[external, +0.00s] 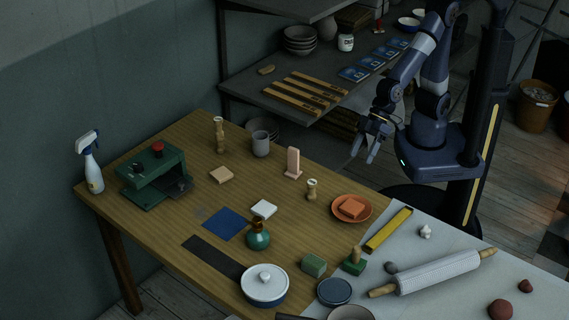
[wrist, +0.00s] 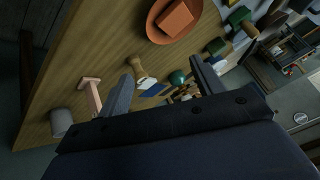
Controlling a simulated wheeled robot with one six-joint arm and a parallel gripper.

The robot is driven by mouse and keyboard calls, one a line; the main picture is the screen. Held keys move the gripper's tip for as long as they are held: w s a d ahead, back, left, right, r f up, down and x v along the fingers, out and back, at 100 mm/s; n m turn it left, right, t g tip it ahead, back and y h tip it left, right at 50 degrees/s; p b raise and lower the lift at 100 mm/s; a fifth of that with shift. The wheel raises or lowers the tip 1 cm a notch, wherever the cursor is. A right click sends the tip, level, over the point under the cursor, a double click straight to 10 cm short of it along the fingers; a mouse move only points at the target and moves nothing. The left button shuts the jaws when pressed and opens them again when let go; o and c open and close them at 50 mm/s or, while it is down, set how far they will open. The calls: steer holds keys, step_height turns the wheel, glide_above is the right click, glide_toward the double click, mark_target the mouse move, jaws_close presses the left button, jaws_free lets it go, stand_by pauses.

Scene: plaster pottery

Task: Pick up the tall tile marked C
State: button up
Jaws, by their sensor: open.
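A tall pale pink tile (external: 293,162) stands upright on a small foot on the wooden table; no letter on it can be read. It also shows in the wrist view (wrist: 93,98), left of my fingers. My gripper (external: 364,153) is open and empty, up in the air to the right of the tile and clear of it. In the wrist view my two fingers (wrist: 161,65) are spread apart with nothing held between them.
A grey cup (external: 260,144) stands behind and left of the tile. A small wooden stamp (external: 311,190) stands in front of it, and an orange plate (external: 366,217) with an orange block lies to the right. A shelf (external: 270,101) with wooden bars stands behind the table.

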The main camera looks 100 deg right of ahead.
steer(key=w+d+r+m+t+y+b, duration=0.1)
steer(key=w+d+m+t+y+b, duration=0.15)
steer(key=w+d+m, duration=0.95)
steer(key=w+d+m+t+y+b, duration=0.1)
steer(key=w+d+m+y, duration=0.35)
steer(key=m, duration=1.35)
steer(key=h, duration=0.2)
glide_toward(291, 175)
steer(key=shift+g, duration=0.25)
steer(key=r, duration=0.4)
steer(key=shift+d+r, duration=0.35)
steer(key=shift+f, duration=0.35)
steer(key=shift+w+a+f, duration=0.2)
steer(key=shift+a+f, duration=0.05)
steer(key=shift+a, duration=0.05)
steer(key=x, duration=1)
